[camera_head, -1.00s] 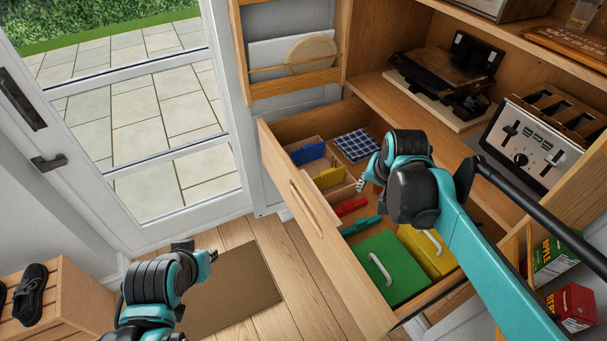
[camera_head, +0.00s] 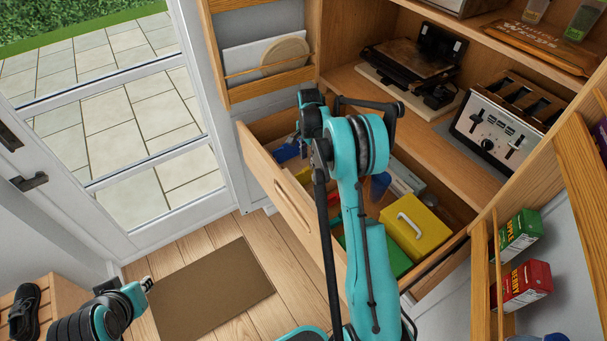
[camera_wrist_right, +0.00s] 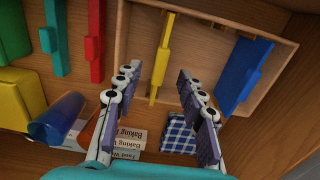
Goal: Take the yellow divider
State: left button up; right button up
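The yellow divider (camera_wrist_right: 163,50) is a thin upright strip in a wooden tray (camera_wrist_right: 120,45) inside the open drawer. In the head view a bit of yellow (camera_head: 303,175) shows beside my right arm. My right gripper (camera_wrist_right: 157,76) is open above the tray, with its fingers apart on either side of the divider's near end as seen from the wrist; nothing is between the pads that I can see held. In the head view the right fingers are mostly hidden by the arm. My left gripper (camera_head: 147,284) is low at the left, away from the drawer; its finger gap is unclear.
A blue divider (camera_wrist_right: 243,75) stands at the tray's right; red (camera_wrist_right: 95,45) and teal (camera_wrist_right: 56,38) ones stand left of it. A blue cup (camera_wrist_right: 60,118), boxes (camera_wrist_right: 128,143) and checked cloth (camera_wrist_right: 180,135) lie near. Yellow (camera_head: 415,228) and green containers fill the drawer's front.

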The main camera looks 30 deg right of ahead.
aim_at(310, 175)
jog(key=f, duration=0.2)
jog(key=f+b, duration=0.1)
jog(key=f, duration=0.1)
jog(key=f+b, duration=0.1)
jog(key=f, duration=0.1)
jog(key=shift+w+d+f, duration=0.1)
jog(key=shift+d+f, duration=0.2)
jog(key=shift+d, duration=0.05)
jog(key=shift+r, duration=0.15)
jog(key=shift+c, duration=1.2)
grip_shut()
